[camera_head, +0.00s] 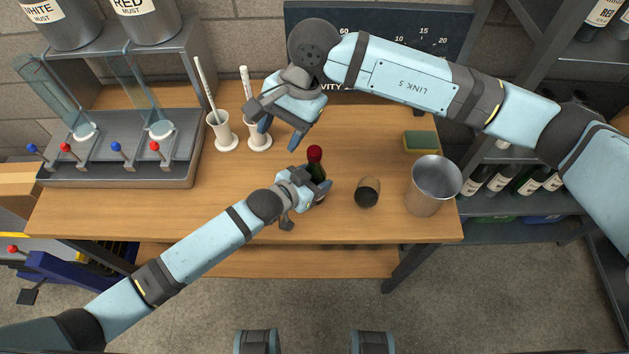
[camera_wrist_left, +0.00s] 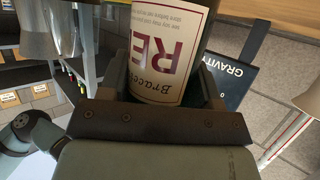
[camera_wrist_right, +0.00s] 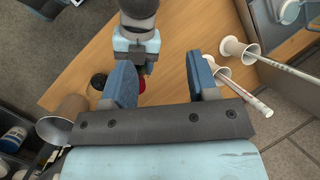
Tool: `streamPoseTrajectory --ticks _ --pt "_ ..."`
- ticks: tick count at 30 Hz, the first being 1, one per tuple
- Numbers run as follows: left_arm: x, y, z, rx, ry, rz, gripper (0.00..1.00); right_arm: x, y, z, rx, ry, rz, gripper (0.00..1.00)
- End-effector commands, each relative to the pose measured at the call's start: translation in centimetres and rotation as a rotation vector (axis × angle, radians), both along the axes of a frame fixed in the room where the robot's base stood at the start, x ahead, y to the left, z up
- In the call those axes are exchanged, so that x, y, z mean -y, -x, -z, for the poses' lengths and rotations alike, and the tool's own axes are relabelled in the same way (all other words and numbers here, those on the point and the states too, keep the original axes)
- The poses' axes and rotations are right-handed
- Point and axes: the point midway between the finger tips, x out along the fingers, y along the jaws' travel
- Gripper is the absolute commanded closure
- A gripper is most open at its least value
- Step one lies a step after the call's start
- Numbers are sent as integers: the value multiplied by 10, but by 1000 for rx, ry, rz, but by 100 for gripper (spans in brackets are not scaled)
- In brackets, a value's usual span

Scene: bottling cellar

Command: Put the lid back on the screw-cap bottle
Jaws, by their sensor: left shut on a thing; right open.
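The bottle (camera_head: 318,173) is dark, with a red top (camera_head: 315,154) on its neck, and stands near the middle of the bench. My left gripper (camera_head: 305,187) is shut around its body. In the left wrist view its pale label (camera_wrist_left: 170,50) shows between the jaws. My right gripper (camera_head: 282,132) is open and empty, up and left of the red top in the head view. In the right wrist view the red top (camera_wrist_right: 142,85) shows beside the left finger, partly hidden. No separate loose lid is visible.
A dark-filled cup (camera_head: 367,192), a metal beaker (camera_head: 433,185) and a green-yellow sponge (camera_head: 421,141) are on the right of the bench (camera_head: 340,235). Two white cylinder stands (camera_head: 223,138) (camera_head: 259,135) with tubes are behind left. A filler rack (camera_head: 120,180) fills the left end.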

Motion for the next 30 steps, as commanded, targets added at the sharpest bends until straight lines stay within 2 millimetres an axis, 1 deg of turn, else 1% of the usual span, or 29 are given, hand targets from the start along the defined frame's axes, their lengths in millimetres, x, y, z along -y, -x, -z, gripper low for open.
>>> streamPoseTrajectory --ticks 1,3,6,9,13,20,23,26,30 --pt "0 0 0 0 0 0 100 12 -7 6 55 77 -21 46" --pt "0 0 0 0 0 0 100 28 -16 11 117 177 -42 46" --pt "0 0 0 0 0 0 100 45 -26 14 180 283 -58 46" --pt "0 0 0 0 0 0 100 55 -31 15 213 343 -64 46" --pt "0 0 0 0 0 0 100 59 -34 15 227 369 -67 46" --pt "0 0 0 0 0 0 100 59 -34 15 225 368 -66 46" --pt "0 0 0 0 0 0 100 59 -33 18 224 368 -66 46" --pt "0 0 0 1 1 0 100 59 -33 28 222 368 -65 46" --pt "0 0 0 1 1 0 100 59 -33 49 221 367 -65 46"
